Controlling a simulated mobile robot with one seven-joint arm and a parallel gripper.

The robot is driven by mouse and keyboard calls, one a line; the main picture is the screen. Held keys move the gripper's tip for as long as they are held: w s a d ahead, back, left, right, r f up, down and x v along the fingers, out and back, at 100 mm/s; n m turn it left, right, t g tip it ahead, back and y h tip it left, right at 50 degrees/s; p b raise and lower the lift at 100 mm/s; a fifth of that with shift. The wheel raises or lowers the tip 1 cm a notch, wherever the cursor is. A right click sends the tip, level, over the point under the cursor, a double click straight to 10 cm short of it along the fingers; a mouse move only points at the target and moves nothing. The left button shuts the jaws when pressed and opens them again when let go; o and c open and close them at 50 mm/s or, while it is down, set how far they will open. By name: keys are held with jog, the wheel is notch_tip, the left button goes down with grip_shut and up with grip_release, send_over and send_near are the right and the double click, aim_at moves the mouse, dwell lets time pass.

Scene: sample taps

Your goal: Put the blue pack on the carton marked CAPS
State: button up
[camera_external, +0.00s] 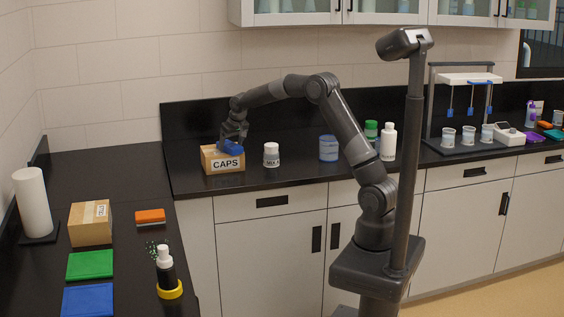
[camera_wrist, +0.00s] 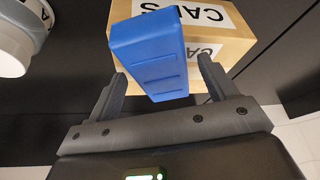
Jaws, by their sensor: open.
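The carton marked CAPS (camera_external: 223,164) stands on the black counter at the back left. The blue pack (camera_external: 233,148) is at the top of this carton. In the wrist view the blue pack (camera_wrist: 150,55) lies over the carton (camera_wrist: 235,42), between my gripper's fingers. My gripper (camera_external: 234,138) is right above the pack, pointing down. In the wrist view my gripper (camera_wrist: 160,85) is open, with one finger on each side of the pack. The pack's underside is hidden, so I cannot tell whether it rests flat.
A white bottle (camera_external: 271,155) stands just right of the carton, and a blue-banded container (camera_external: 328,148) further right. On the left counter are another carton (camera_external: 90,224), an orange-topped sponge (camera_external: 150,217) and a paper roll (camera_external: 33,203). The counter between the bottle and container is clear.

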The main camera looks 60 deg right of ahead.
jog(key=s+a+r+n, duration=0.1)
jog(key=s+a+r, duration=0.2)
jog(key=s+r, duration=0.45)
jog(key=s+a+r, duration=0.3)
jog(key=s+r, duration=0.3)
jog(key=r, duration=0.2)
jog(key=s+a+r+n+t, duration=0.1)
jog(key=s+a, duration=0.4)
jog(key=s, duration=0.8)
jog(key=s+a+f+n+y, duration=0.1)
jog(key=s+a+f, duration=0.1)
jog(key=s, duration=0.7)
jog(key=s+a+f+n, duration=0.1)
jog(key=s+f, duration=0.4)
jog(key=s, duration=0.5)
jog(key=shift+s+a+t+y, duration=0.3)
jog(key=shift+a+y, duration=0.1)
jog(key=shift+a, duration=0.1)
